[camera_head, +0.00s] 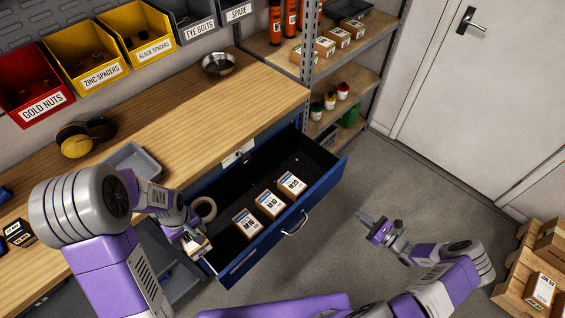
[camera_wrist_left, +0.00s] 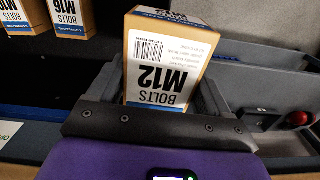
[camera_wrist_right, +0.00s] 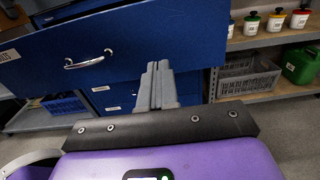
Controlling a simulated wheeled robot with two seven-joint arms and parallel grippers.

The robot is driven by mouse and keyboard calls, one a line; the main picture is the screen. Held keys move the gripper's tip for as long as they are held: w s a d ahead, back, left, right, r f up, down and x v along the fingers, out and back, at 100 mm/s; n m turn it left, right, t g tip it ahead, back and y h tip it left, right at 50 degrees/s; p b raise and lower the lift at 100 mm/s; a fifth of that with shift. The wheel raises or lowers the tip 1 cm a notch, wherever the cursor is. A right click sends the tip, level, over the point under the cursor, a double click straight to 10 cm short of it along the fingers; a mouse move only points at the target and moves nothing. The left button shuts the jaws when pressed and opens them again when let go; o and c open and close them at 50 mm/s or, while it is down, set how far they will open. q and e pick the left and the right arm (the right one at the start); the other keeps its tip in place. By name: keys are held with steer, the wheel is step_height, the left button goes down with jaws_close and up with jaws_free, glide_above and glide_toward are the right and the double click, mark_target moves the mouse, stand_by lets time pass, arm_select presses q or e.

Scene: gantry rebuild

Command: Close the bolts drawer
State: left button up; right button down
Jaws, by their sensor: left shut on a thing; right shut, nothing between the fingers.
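The blue bolts drawer (camera_head: 318,203) stands pulled out from under the wooden workbench, with a silver handle (camera_head: 294,224) on its front. Several boxed bolts stand inside, including ones labelled M10 (camera_head: 270,204) and M20 (camera_head: 292,185). My left gripper (camera_head: 187,233) is shut on a small bolts box (camera_head: 196,244), labelled M12 (camera_wrist_left: 160,75) in the left wrist view, at the drawer's left end. My right gripper (camera_head: 373,226) is shut and empty, out to the right of the drawer. The drawer front (camera_wrist_right: 125,48) shows beyond its fingers (camera_wrist_right: 158,85) in the right wrist view.
A cream ring (camera_head: 203,209) lies beside my left gripper. A grey tray (camera_head: 134,160), yellow ear defenders (camera_head: 77,143) and a metal bowl (camera_head: 218,65) are on the bench (camera_head: 170,108). Shelving (camera_head: 335,85) stands behind. A wooden crate (camera_head: 515,290) is at right; floor between is clear.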

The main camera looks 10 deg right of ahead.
mark_target(325, 186)
steer(key=x, duration=1.4)
steer(key=shift+d+r, duration=0.1)
steer(key=shift+d, duration=0.1)
steer(key=shift+w+a, duration=0.25)
steer(key=shift+w, duration=0.25)
steer(key=shift+w+a+b, duration=0.1)
steer(key=shift+w+b, duration=0.05)
steer(key=shift+b, duration=0.15)
